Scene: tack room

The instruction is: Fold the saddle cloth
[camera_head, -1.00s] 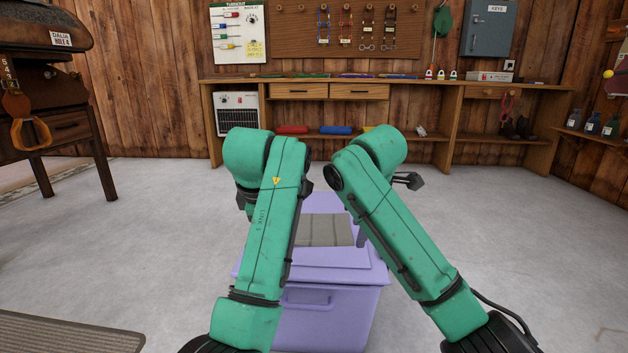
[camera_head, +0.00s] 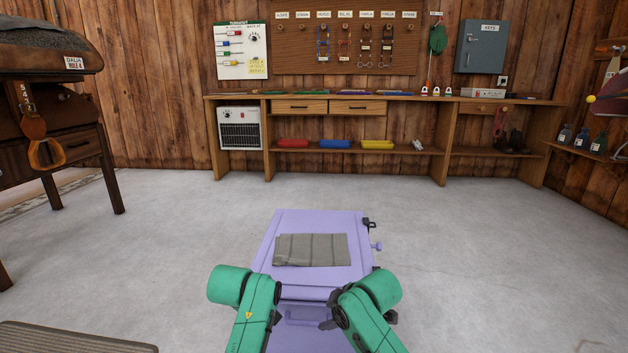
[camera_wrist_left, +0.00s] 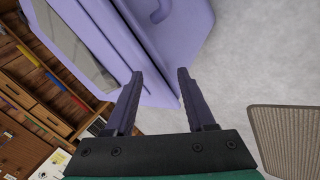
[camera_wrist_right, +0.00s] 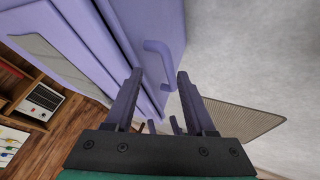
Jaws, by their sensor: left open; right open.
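The saddle cloth (camera_head: 310,250) is a grey-brown striped rectangle lying flat on the lid of a lilac trunk (camera_head: 325,222). I cannot tell how many layers it has. It also shows in the left wrist view (camera_wrist_left: 88,50) and the right wrist view (camera_wrist_right: 52,60). My right gripper (camera_head: 329,318) is low at the trunk's front, nearer to me than the cloth. In the right wrist view it is open and empty (camera_wrist_right: 159,74). My left gripper, mostly hidden behind its arm in the head view, is open and empty in the left wrist view (camera_wrist_left: 160,75). Neither touches the cloth.
The trunk has a front handle (camera_head: 305,316) and a latch (camera_head: 370,223) at its right side. A saddle stand (camera_head: 60,140) is at the left, a mat (camera_head: 75,338) at the lower left. A workbench (camera_head: 350,97) runs along the back wall. The floor around the trunk is clear.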

